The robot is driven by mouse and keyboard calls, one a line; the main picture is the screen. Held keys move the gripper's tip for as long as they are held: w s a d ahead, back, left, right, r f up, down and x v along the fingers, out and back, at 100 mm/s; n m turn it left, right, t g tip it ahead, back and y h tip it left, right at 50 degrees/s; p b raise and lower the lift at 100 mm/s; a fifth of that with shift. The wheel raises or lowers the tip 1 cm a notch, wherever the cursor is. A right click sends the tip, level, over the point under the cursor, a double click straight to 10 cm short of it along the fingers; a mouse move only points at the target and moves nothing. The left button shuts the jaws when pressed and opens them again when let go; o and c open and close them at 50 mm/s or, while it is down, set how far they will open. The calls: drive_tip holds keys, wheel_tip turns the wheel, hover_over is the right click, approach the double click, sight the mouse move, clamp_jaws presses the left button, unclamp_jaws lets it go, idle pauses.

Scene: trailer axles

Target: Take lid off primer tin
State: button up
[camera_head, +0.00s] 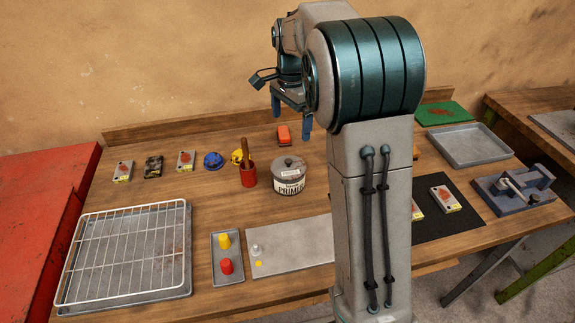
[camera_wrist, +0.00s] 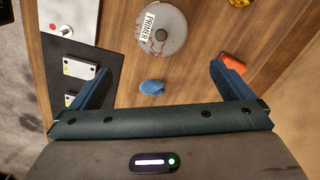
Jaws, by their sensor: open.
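The primer tin (camera_head: 289,185) stands upright on the wooden bench in the middle of the head view, with a white label reading PRIMER. Its grey lid (camera_head: 288,163) sits on top with a small dark knob. In the wrist view the round lid (camera_wrist: 170,38) is seen from above at the top, with a PRIMER label and reddish smudges. My gripper (camera_head: 291,122) is open and empty, raised above the bench behind the tin. In the wrist view its fingers (camera_wrist: 161,66) are wide apart, and the lid lies beyond the tips, not between them.
An orange block (camera_head: 283,135) lies behind the tin. A red pot with a wooden handle (camera_head: 248,176) and a blue item (camera_head: 213,160) stand to its left. A grey plate (camera_head: 292,257) lies in front. In the wrist view a small blue object (camera_wrist: 151,87) shows between the fingers.

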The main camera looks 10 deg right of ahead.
drive_tip(key=p, duration=0.1)
hover_over(288, 160)
drive_tip(key=f, duration=0.8)
drive_tip(key=shift+w+d+f, duration=0.15)
drive_tip(key=shift+d+f, duration=0.1)
drive_tip(key=shift+d, duration=0.05)
drive_tip(key=shift+s+a+f+p, duration=0.15)
drive_tip(key=shift+f+p, duration=0.3)
drive_tip(key=shift+f, duration=1)
drive_tip(key=shift+s+a+f+p, duration=0.1)
drive_tip(key=shift+f+p, duration=0.3)
drive_tip(key=shift+f, duration=1)
drive_tip(key=c, duration=0.7)
